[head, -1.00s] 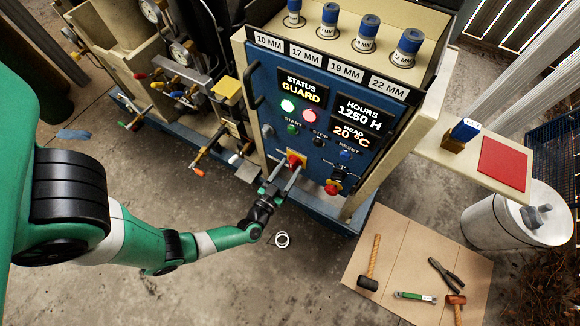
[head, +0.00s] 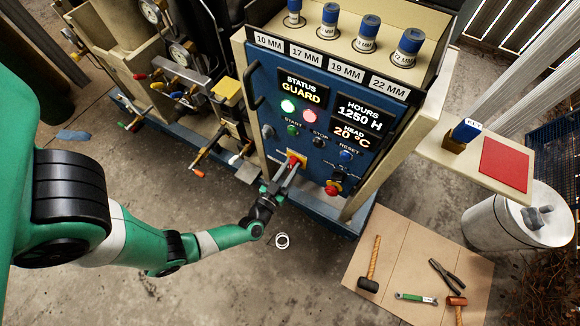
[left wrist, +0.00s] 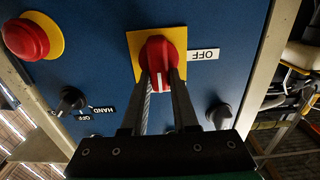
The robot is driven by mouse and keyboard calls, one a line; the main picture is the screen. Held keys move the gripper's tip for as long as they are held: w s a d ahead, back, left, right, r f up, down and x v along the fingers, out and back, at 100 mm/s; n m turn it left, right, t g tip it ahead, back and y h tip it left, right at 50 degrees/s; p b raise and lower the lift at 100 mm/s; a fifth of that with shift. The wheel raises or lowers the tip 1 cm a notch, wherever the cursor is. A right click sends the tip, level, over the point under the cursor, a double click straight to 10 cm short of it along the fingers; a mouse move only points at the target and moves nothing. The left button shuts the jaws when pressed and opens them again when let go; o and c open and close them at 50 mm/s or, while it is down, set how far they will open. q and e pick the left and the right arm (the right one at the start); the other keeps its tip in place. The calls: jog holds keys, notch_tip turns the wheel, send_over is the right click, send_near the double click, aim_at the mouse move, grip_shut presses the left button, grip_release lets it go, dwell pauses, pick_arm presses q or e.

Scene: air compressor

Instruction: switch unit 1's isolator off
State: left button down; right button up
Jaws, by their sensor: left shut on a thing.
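The isolator is a red rotary handle (left wrist: 157,50) on a yellow square plate (left wrist: 134,42), set in the blue control panel. An OFF label (left wrist: 204,54) sits beside the plate in the left wrist view. In the head view the isolator (head: 298,160) is low on the panel. My left gripper (head: 290,172) reaches it from below. Its two fingers are shut on the red handle, one on each side, as the left wrist view shows (left wrist: 160,88). The fingers partly hide the handle. My right gripper is not in view.
A red mushroom button (head: 332,189) sits right of the isolator. START, STOP and RESET buttons (head: 318,141) are above. Hoses and valves (head: 180,85) stand left of the panel. A board with tools (head: 415,265) lies on the floor at right.

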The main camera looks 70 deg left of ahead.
pick_arm(q)
jog(key=shift+s+a+f+n+b, duration=0.25)
jog(key=shift+n+b, duration=0.6)
jog(key=shift+n, duration=2.15)
jog(key=shift+s+a+f+n+b, duration=0.25)
jog(key=shift+n+b, duration=0.65)
jog(key=shift+n, duration=2.1)
jog(key=shift+s+a+f+n+b, duration=0.1)
jog(key=shift+f+n+b, duration=0.55)
jog(key=shift+n, duration=2.35)
jog(key=shift+r, duration=0.25)
jog(key=c, duration=0.7)
grip_release()
jog(key=shift+w, duration=0.1)
jog(key=shift+r, duration=0.1)
